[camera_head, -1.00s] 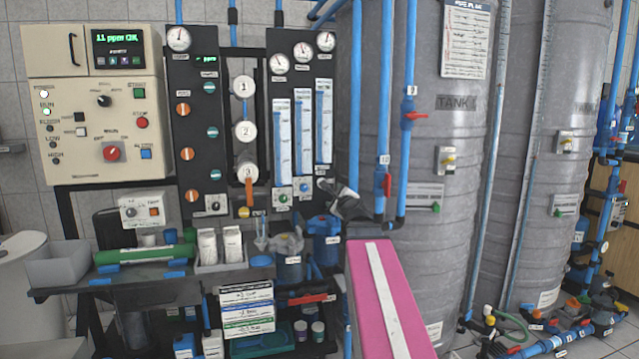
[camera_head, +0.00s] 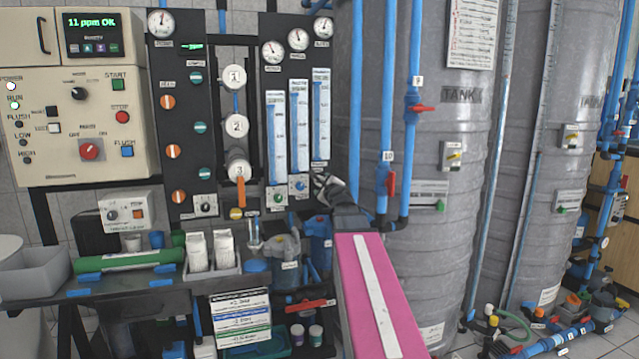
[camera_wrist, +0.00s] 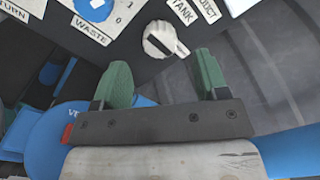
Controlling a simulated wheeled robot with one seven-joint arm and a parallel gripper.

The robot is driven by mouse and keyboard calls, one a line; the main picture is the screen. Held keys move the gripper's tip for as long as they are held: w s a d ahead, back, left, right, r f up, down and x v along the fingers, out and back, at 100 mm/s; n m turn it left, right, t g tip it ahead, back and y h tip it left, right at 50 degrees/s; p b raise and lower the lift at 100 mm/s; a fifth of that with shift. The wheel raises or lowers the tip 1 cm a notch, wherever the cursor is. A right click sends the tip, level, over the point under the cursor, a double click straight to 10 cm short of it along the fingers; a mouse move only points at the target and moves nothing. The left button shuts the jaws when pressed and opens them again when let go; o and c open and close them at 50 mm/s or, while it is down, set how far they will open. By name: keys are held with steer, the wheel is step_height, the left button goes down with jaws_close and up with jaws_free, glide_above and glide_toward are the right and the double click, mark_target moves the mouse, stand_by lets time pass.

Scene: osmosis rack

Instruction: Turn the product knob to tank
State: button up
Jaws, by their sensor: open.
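In the wrist view, the product knob (camera_wrist: 160,40) is a white round knob with a dark pointer bar, on a dark panel. Labels reading TANK (camera_wrist: 184,11) and PRODUCT are beside it, partly cut off at the top. My gripper (camera_wrist: 162,78) has two green fingers, open and empty. The knob shows just beyond the gap between the fingertips, with no visible contact. In the head view, my gripper (camera_head: 326,188) is at the lower right of the black gauge panel (camera_head: 220,150). I cannot make out the product knob there; the gripper probably covers it.
A blue knob (camera_wrist: 95,8) with a WASTE label is left of the product knob. Flow meters (camera_head: 299,125) rise above the gripper. Blue pipes (camera_head: 386,110) with red valves and a grey tank (camera_head: 450,240) stand close on the right. A cluttered shelf (camera_head: 130,285) lies lower left.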

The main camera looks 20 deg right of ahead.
steer(key=w, duration=0.6)
steer(key=shift+s, duration=0.1)
steer(key=c, duration=0.9)
